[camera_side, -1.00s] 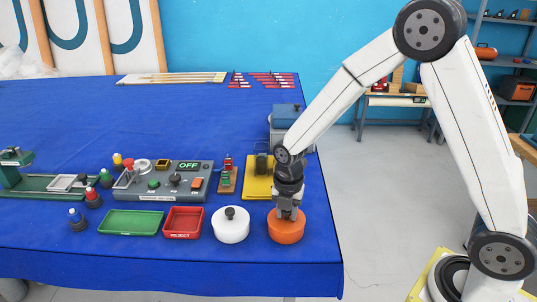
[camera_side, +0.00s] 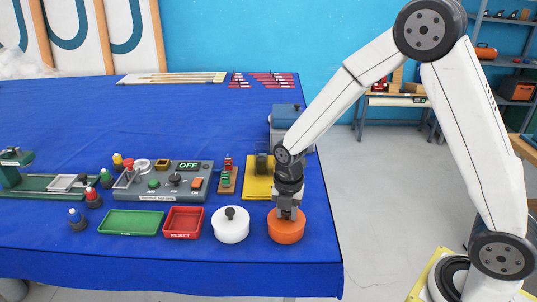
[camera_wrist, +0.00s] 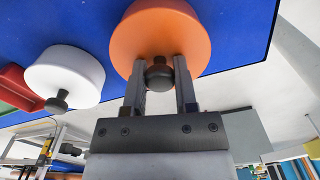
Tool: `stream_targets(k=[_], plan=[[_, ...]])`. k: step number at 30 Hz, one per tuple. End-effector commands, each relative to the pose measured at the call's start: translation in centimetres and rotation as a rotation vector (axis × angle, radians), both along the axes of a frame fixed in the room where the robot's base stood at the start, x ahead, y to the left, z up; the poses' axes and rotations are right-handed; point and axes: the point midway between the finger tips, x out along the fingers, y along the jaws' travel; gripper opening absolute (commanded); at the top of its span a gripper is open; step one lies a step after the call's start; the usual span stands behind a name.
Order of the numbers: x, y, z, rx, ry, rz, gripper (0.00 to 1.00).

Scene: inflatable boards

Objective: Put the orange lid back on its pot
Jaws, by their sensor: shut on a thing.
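The orange pot with its orange lid (camera_side: 286,229) stands near the front right corner of the blue table. In the wrist view the round orange lid (camera_wrist: 155,30) has a dark knob (camera_wrist: 159,75) at its middle. My gripper (camera_side: 287,213) is directly above it, pointing down, with its fingers around the knob. In the wrist view my gripper (camera_wrist: 160,78) has one finger on each side of the knob and is shut on it. The lid appears to sit on the pot; I cannot make out a gap, and the seam is not clear.
A white pot with a dark knob (camera_side: 231,225) stands just left of the orange one. A red tray (camera_side: 183,223) and a green tray (camera_side: 131,223) lie further left. A control panel (camera_side: 165,182) and a yellow plate (camera_side: 257,186) are behind. The table's right edge is close.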

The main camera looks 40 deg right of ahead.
Motion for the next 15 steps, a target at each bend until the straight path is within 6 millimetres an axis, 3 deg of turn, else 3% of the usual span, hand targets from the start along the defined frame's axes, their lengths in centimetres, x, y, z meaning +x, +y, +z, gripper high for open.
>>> stream_targets(k=[10,11,14,15], plan=[[0.00,0.00,-0.01,0.000,0.000,0.000,0.00],[0.00,0.00,-0.01,0.000,0.000,0.000,0.39],[0.00,0.00,-0.01,0.000,0.000,0.000,0.71],[0.00,0.00,-0.01,0.000,0.000,0.000,0.77]])
